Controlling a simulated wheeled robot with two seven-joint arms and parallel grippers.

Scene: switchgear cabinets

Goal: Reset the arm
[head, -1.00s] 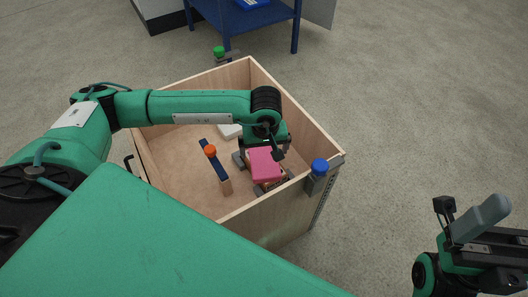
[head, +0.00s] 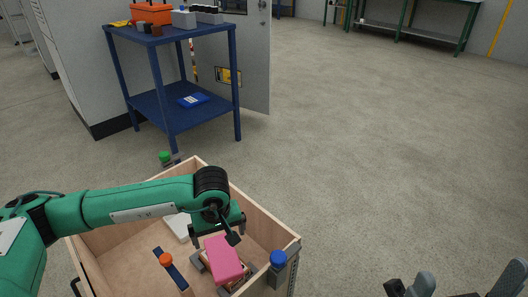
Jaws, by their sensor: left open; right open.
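My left arm reaches in from the left over the wooden crate (head: 262,217). My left gripper (head: 218,236) is open, pointing down inside the crate, just behind and above a pink block (head: 225,259). It holds nothing that I can see. Whether its fingertips touch the block, I cannot tell. My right gripper (head: 466,283) is at the bottom right edge, partly cut off. Its two grey fingers stand apart with nothing between them.
The crate also holds a white piece (head: 179,227) and a dark blue bar with an orange knob (head: 166,259). A blue knob (head: 278,257) and a green knob (head: 165,157) sit at its rim. A blue table (head: 168,103) stands behind. The floor (head: 370,160) at right is clear.

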